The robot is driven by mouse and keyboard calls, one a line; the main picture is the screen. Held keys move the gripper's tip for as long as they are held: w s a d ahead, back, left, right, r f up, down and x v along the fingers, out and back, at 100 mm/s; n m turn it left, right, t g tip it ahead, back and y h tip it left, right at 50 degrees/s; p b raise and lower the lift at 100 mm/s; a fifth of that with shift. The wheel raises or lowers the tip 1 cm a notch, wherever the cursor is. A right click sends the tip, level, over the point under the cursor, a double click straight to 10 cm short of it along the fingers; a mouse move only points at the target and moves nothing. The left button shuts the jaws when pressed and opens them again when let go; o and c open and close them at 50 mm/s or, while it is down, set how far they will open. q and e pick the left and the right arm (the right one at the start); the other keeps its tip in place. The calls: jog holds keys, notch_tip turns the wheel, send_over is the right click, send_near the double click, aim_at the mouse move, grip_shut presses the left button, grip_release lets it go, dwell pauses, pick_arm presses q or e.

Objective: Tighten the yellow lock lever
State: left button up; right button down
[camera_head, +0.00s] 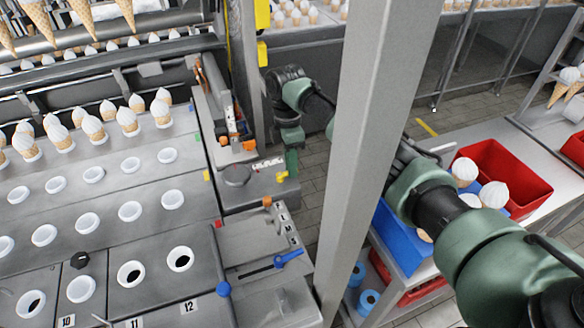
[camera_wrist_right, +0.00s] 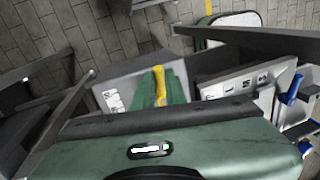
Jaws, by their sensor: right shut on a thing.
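The yellow lock lever (camera_head: 281,176) sticks out at the right edge of the grey machine, beside a label plate. In the right wrist view the yellow lever (camera_wrist_right: 159,78) lies between the green fingers. My right gripper (camera_head: 291,164) reaches down to it from above, its arm passing behind the grey post. The fingers of my right gripper (camera_wrist_right: 163,92) are shut on the lever. The lever's lower part is partly hidden by the fingers. My left gripper is not in view.
A grey upright post (camera_head: 375,130) stands in front of my right arm. A blue lever (camera_head: 287,258) sits on the machine's edge nearby. A red crate (camera_head: 520,180) and a blue crate (camera_head: 395,240) stand on the right. Filled cones stand in the machine's rows on the left.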

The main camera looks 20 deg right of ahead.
jog(key=shift+w+a, duration=0.1)
dwell(0.3)
jog(key=c, duration=1.5)
grip_release()
jog(key=shift+o, duration=0.2)
notch_tip(320, 180, up, 8)
jog(key=w+b, duration=0.1)
jog(key=b, duration=0.1)
jog(key=shift+w, duration=0.25)
